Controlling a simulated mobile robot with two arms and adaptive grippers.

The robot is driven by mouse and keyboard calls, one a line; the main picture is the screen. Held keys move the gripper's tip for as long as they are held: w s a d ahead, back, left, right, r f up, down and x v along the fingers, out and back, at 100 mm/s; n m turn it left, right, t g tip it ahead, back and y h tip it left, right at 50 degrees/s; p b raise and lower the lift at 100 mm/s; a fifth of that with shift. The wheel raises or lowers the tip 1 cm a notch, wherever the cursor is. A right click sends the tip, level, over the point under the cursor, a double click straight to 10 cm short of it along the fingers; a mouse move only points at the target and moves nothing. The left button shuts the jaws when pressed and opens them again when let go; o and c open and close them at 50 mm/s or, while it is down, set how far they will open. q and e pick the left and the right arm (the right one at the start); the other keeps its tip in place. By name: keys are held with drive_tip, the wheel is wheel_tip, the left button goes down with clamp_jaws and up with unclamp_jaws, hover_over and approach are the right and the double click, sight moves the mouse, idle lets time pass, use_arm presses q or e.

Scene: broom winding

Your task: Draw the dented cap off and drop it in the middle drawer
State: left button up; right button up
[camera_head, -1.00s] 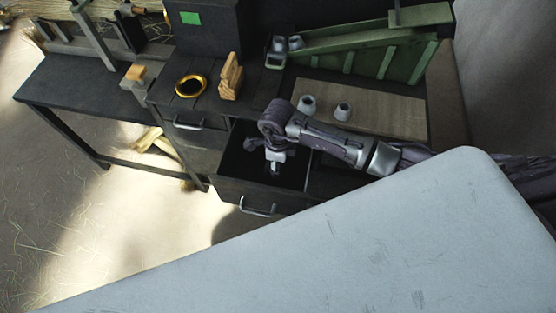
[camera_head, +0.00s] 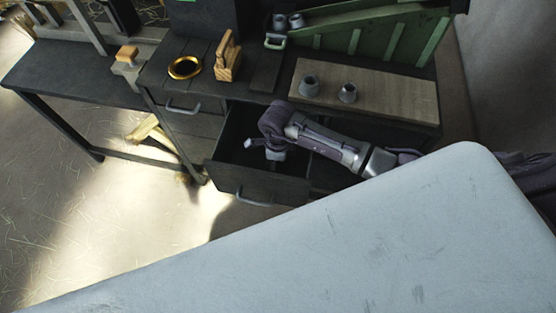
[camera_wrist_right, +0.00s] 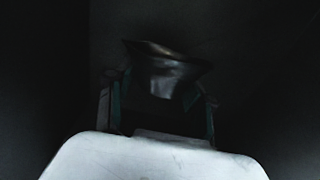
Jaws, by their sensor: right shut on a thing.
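My right gripper (camera_head: 275,154) is down inside an open dark drawer (camera_head: 262,183) in the bench front, with its fingertips largely hidden behind the drawer front. In the right wrist view my right gripper (camera_wrist_right: 158,92) is shut on a dark metal cap (camera_wrist_right: 168,76) with a flared, uneven rim, which sits between the fingers. Dark surfaces surround it there, and whether it touches the drawer floor cannot be told. The cap is not clear in the head view. My left gripper is out of view.
Two grey caps (camera_head: 309,86) (camera_head: 348,93) stand on a wooden board (camera_head: 385,97) on the bench. A gold ring (camera_head: 185,67), a wooden block holder (camera_head: 229,63) and a green rack (camera_head: 370,35) are also on the bench. A closed drawer handle (camera_head: 183,107) is left of the open drawer.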

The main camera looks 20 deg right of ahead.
drive_tip(key=o, duration=1)
drive_tip(key=shift+o, duration=0.2)
drive_tip(key=o, duration=0.3)
drive_tip(key=shift+o, duration=0.2)
drive_tip(key=shift+r+p, duration=2.5)
drive_tip(key=shift+r, duration=0.5)
